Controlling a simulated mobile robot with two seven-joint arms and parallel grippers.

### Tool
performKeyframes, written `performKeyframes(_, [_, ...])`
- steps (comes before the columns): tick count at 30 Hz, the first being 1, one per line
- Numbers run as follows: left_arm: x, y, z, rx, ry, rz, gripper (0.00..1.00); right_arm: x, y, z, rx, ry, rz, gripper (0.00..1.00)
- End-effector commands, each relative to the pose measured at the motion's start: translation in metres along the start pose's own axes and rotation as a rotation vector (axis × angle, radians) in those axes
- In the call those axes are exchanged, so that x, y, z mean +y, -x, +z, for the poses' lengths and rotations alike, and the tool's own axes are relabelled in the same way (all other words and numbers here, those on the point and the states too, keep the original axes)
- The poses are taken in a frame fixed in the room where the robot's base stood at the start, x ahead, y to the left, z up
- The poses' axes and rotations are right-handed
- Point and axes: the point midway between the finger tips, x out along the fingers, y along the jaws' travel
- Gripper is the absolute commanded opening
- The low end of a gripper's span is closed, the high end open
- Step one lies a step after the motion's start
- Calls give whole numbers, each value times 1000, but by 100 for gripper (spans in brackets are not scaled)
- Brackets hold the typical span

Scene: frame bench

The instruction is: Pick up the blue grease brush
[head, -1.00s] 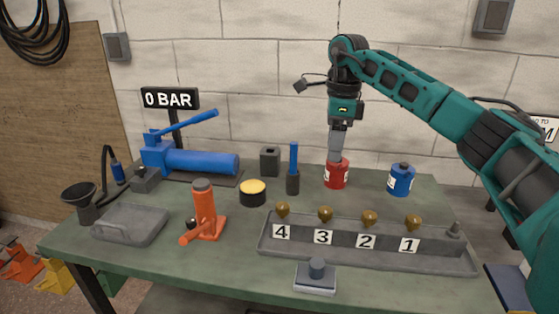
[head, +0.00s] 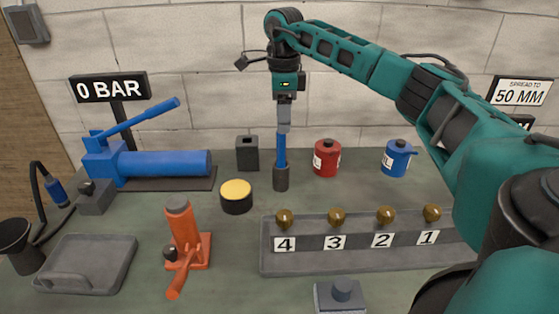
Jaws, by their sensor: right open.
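The blue grease brush (head: 281,151) stands upright in a small dark cup (head: 281,179) near the middle of the bench. My right gripper (head: 284,128) points straight down at the top of the blue handle. Its jaws are open, and the fingers overlap the handle's upper end in the head view. I cannot tell whether they touch it. My left gripper is not in view.
A red can (head: 327,159) and a blue can (head: 397,158) stand right of the brush. A grey block (head: 247,153) and a yellow-topped tin (head: 236,197) are to its left. A numbered tray (head: 365,265) with brass knobs lies in front.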

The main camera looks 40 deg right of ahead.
Motion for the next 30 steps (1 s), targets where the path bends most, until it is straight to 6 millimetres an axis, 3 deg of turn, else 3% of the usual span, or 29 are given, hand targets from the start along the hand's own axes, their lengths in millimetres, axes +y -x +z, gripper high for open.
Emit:
performKeyframes(18, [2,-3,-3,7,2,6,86,7,-71,4,1,-1,0,55])
performKeyframes(26, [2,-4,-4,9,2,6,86,7,-74,4,0,0,0,55])
performKeyframes(30, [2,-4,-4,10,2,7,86,7,-74,4,0,0,0,43])
